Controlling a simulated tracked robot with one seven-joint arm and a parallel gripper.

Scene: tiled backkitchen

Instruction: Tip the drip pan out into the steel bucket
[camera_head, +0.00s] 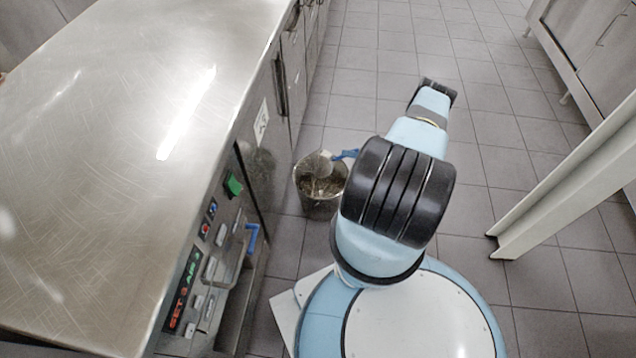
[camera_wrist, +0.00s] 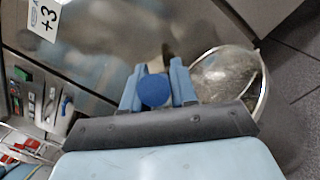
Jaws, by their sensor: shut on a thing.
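The steel bucket (camera_head: 320,204) stands on the floor beside the steel counter unit. In the wrist view its round rim (camera_wrist: 263,95) shows to the right of my gripper. My gripper (camera_wrist: 156,88) is shut on a dark blue handle end, which sits between its two light blue fingers. In the head view a small grey-white piece, apparently the drip pan (camera_head: 325,164), shows over the bucket's mouth beside the blue handle (camera_head: 346,154). It looks tilted, but the angle is unclear. My arm hides part of the gripper. The bucket's inside looks mottled; I cannot tell what lies in it.
The steel counter unit (camera_head: 130,130) fills the left, with a control panel and another blue handle (camera_head: 252,238) at a lower opening. A white post (camera_head: 560,200) stands at the right. Steel cabinets (camera_head: 590,45) are at the far right. The tiled floor between is clear.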

